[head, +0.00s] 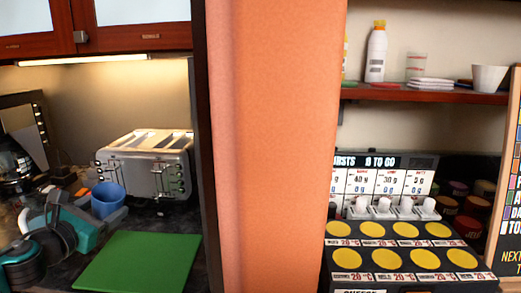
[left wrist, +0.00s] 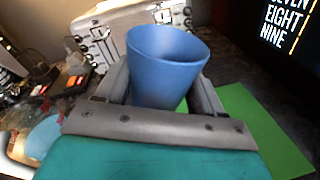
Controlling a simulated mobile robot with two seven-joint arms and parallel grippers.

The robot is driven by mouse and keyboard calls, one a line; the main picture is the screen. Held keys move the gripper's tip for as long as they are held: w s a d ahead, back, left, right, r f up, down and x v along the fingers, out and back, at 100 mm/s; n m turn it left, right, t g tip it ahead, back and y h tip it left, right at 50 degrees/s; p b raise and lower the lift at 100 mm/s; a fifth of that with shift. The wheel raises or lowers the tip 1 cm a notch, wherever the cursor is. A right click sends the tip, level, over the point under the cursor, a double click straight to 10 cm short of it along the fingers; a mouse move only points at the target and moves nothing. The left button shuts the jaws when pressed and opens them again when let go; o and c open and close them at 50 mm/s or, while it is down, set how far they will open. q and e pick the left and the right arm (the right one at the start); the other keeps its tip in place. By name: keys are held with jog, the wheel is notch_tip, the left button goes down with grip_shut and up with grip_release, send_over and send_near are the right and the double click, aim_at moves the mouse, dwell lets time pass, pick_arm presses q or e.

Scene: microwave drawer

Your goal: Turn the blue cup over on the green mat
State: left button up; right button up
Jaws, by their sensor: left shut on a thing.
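The blue cup (head: 107,199) is at the left of the head view, between the toaster and the green mat. Its open rim faces up; it also shows in the left wrist view (left wrist: 162,62). My left gripper (head: 104,213) is shut on the cup, with one finger on each side of its wall, as the left wrist view shows (left wrist: 160,98). The cup's lower part is hidden by the gripper. I cannot tell whether its base touches the counter. The green mat (head: 140,262) lies flat and bare, to the right of the cup. My right gripper is not in view.
A silver toaster (head: 150,163) stands close behind the cup. A dark coffee machine (head: 14,160) is at the far left. An orange wall (head: 275,150) bounds the counter on the right. Small items lie left of the cup.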

pick_arm(q)
jog(key=shift+m, duration=0.8)
jog(key=m, duration=0.4)
jog(key=shift+m+y, duration=0.3)
jog(key=shift+m, duration=0.6)
jog(key=m, duration=0.5)
jog(key=shift+t, duration=0.4)
jog(key=shift+m, duration=0.4)
